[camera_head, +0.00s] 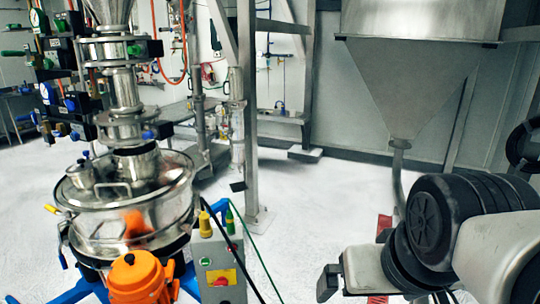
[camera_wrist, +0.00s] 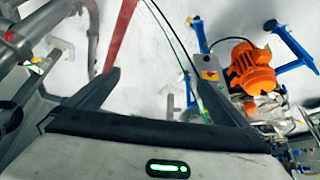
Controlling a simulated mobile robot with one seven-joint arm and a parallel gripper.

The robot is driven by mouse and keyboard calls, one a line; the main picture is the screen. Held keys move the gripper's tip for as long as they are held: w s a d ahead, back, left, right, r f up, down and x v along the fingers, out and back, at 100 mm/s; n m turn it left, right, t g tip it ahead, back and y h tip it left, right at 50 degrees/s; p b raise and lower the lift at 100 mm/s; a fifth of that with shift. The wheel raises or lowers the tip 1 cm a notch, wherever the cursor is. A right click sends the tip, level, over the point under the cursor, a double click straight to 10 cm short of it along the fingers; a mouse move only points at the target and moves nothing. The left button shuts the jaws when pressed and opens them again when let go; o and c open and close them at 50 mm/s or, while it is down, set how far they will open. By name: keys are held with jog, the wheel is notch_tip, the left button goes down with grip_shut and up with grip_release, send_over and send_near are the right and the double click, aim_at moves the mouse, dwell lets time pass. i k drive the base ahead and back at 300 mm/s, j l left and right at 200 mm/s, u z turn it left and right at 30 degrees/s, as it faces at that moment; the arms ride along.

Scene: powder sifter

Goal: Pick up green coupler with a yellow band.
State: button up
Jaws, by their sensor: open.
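A small green coupler (camera_head: 229,217) stands upright on top of the grey control box (camera_head: 217,262) in the head view, with a cable beside it. Its yellow band is too small to make out clearly. A yellow coupler (camera_head: 205,223) stands just left of it. In the wrist view the control box (camera_wrist: 208,62) shows near the orange motor, and a tiny green spot near it may be the coupler. My gripper (camera_wrist: 160,95) is open and empty, with its fingers spread wide. In the head view my arm is at the lower right, well right of the control box.
The steel sifter (camera_head: 125,200) with its orange motor (camera_head: 138,278) and blue legs stands left of the box. Green and black cables hang at the box's right. A steel hopper (camera_head: 415,85) and a frame post (camera_head: 249,120) stand behind. Pale floor between is open.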

aim_at(230, 218)
jog(key=i+j, duration=0.2)
jog(key=j, duration=0.15)
jog(key=i+j, duration=0.2)
jog(key=j, duration=0.15)
jog(key=i+j, duration=0.15)
jog(key=j, duration=0.2)
jog(key=i+j, duration=0.2)
jog(key=j, duration=0.15)
